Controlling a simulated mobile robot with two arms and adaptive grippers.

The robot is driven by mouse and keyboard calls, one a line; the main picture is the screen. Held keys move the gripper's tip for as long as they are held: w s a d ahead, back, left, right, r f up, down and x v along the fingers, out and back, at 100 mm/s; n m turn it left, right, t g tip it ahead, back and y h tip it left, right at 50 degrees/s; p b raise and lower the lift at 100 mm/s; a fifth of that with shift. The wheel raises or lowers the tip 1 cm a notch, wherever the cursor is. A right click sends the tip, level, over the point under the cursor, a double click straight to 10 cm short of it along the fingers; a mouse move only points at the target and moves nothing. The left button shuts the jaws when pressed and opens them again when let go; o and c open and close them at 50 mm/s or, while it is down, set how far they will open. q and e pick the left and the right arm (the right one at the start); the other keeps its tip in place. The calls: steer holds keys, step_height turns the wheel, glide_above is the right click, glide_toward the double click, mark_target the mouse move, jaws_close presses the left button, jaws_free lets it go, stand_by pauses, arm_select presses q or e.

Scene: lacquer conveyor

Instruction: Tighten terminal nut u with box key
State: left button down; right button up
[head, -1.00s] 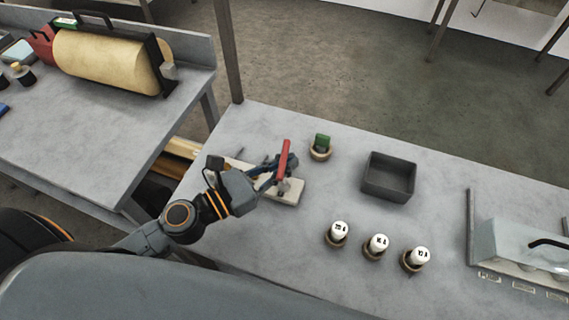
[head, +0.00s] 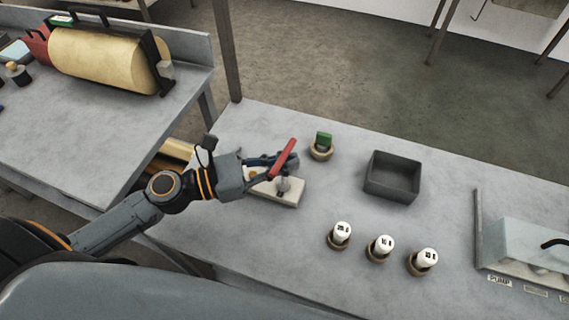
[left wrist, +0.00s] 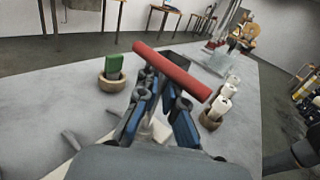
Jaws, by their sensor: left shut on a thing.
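The box key's red bar handle (head: 284,157) sits at my left gripper (head: 281,166), which is shut on the key. In the head view the handle slants up to the right; in the left wrist view the red handle (left wrist: 172,70) lies across the blue-sided fingers (left wrist: 158,98). The key is over a pale terminal block (head: 292,198) with a grey round part showing beside the fingers. The key's lower end and terminal nut u are hidden, so I cannot tell whether they touch. My right gripper is not in view.
A green piece (head: 323,139) stands in a round wooden holder behind the block. A dark open tray (head: 371,188) is to the right. Three white-capped pieces (head: 342,231) stand in holders at the front. A glass-covered unit (head: 525,245) is at the far right.

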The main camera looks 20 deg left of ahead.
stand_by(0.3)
arm_select(q)
steer(key=shift+f+m+g+h+b, duration=0.15)
steer(key=shift+m+g+h+b, duration=0.55)
steer(key=shift+g, duration=0.4)
steer(key=shift+m+g+h, duration=0.4)
steer(key=shift+m+g, duration=0.4)
steer(key=shift+g, duration=0.2)
steer(key=m+g+b, duration=0.1)
steer(key=m+g, duration=0.1)
steer(key=shift+g+h, duration=0.3)
steer(key=shift+g, duration=0.1)
steer(key=shift+m+g, duration=0.4)
steer(key=shift+g, duration=0.4)
steer(key=shift+b, duration=0.3)
